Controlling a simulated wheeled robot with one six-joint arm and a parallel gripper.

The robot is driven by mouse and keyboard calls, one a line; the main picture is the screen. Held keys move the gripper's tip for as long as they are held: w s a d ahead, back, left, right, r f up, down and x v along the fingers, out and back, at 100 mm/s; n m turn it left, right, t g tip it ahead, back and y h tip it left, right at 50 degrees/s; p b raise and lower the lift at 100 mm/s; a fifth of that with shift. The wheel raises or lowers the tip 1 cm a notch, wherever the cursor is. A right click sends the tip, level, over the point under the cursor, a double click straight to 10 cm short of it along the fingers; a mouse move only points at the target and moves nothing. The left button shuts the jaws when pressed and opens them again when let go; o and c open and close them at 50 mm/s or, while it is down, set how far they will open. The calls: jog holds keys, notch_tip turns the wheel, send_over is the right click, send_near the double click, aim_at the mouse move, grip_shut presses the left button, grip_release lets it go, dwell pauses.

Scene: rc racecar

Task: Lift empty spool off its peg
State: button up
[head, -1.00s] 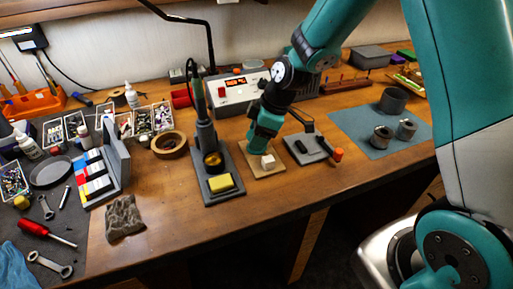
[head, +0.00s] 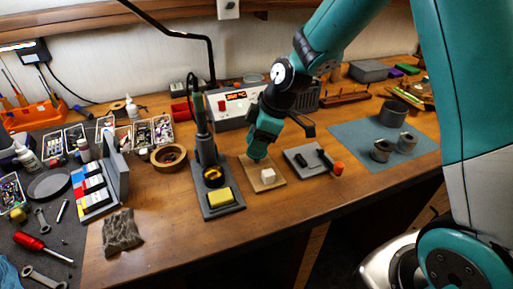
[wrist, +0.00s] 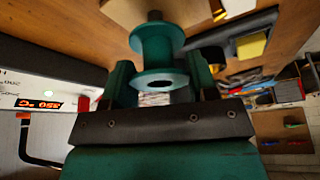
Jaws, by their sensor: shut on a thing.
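My gripper (wrist: 160,83) is shut on a teal-green spool (wrist: 150,46), which sits between the two fingers in the wrist view. The spool is bare, with two round flanges and a dark hole in the nearer flange. A short dark peg (wrist: 155,15) shows just beyond the far flange, toward a light wooden board (wrist: 125,10). I cannot tell whether the peg still reaches into the spool. In the head view my gripper (head: 258,156) points down over the wooden board (head: 252,181), above and behind a white block (head: 268,175); the spool is hard to make out there.
A soldering iron stand (head: 208,178) with a yellow sponge (head: 221,197) stands to the left. A grey plate (head: 300,157) with an orange-capped tool lies to the right. A station with a red display (head: 236,97) is behind.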

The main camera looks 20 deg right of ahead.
notch_tip(320, 180, up, 17)
